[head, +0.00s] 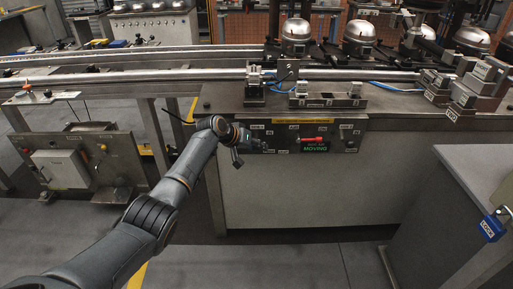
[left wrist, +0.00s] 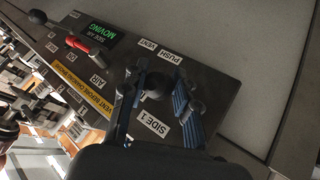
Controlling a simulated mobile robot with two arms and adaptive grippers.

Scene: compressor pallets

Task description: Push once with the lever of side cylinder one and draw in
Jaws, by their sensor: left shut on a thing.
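The lever of side cylinder one has a dark round knob (left wrist: 156,86) beside the "SIDE 1" label (left wrist: 152,122) in the left wrist view. My left gripper (left wrist: 155,92) is shut on this knob, which sits between its fingers with blue pads. In the head view my left gripper (head: 246,148) is at the left end of the control panel (head: 285,147), and its fingers hide the lever. "PUSH" (left wrist: 171,56) and "VENT" (left wrist: 147,44) labels sit above the knob in the left wrist view. I cannot tell the lever's exact position.
A red handle (head: 313,140) sits beside a green-lettered display (head: 314,147) ending in "MOVING". Another dark knob (left wrist: 37,16) is at the panel's far end. Compressors (head: 359,35) stand behind the bench.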

